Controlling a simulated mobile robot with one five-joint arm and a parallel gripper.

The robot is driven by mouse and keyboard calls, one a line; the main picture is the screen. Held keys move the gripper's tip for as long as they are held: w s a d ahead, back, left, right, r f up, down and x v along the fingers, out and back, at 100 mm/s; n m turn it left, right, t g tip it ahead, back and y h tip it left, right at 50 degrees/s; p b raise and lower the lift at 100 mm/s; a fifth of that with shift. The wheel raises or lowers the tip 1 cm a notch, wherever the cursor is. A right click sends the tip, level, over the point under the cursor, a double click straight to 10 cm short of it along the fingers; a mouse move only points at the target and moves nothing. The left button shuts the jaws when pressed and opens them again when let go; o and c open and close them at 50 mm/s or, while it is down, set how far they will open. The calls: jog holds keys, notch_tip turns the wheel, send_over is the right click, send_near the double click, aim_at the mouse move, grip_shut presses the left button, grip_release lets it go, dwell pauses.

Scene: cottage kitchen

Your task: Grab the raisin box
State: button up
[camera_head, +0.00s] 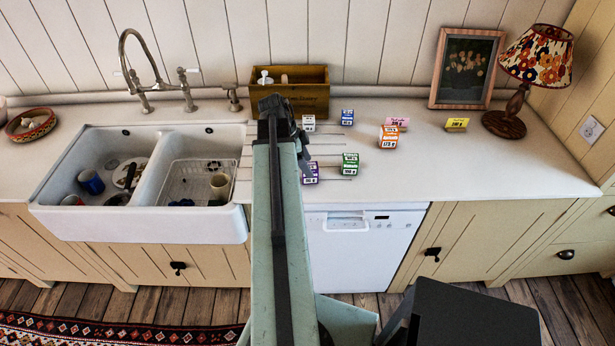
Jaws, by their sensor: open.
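Several small cartons stand on the white counter. A purple-and-white one (310,173) is near the front edge, partly hidden by my arm, and may be the raisin box; the labels are too small to read for certain. A green one (350,164) stands to its right, and an orange one (389,137) farther right and back. A grey-white one (308,123) and a blue one (347,117) stand farther back.
A pink carton (398,122) and a yellow carton (457,124) stand farther right. A wooden box (305,95) is at the wall behind my gripper. The double sink (150,224) is left. A picture frame (467,67) and lamp (505,123) are right. The front right counter is clear.

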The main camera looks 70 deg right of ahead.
jog(key=b+x, duration=0.4)
jog(key=x, duration=0.1)
jog(key=shift+s+f+b, duration=0.1)
jog(key=shift+s+b, duration=0.1)
jog(key=shift+b, duration=0.15)
jog(key=shift+c, duration=0.3)
grip_shut()
